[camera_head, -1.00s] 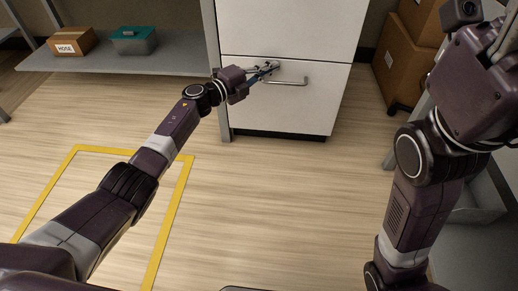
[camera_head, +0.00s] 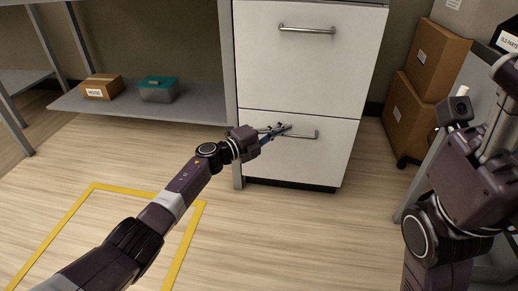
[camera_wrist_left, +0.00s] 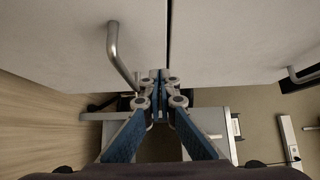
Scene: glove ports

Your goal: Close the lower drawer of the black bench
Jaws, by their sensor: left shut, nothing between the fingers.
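The lower drawer (camera_head: 285,168) has a white front with a metal bar handle (camera_head: 308,135). It sits under a white upper drawer (camera_head: 305,75). The lower front looks roughly flush with the upper one; I cannot tell whether a small gap remains. My left gripper (camera_head: 284,128) is shut and empty, its tips at the lower handle near the front. In the left wrist view the closed fingers (camera_wrist_left: 161,78) point at the seam between the two fronts, beside the handle (camera_wrist_left: 122,55). My right arm stands at the right edge; its finger state is unclear.
A grey shelf left of the drawers carries a cardboard box (camera_head: 101,87) and a teal-lidded bin (camera_head: 158,89). Stacked cartons (camera_head: 410,115) stand to the right. Yellow tape (camera_head: 140,192) marks the floor. The floor before the drawers is clear apart from my arm.

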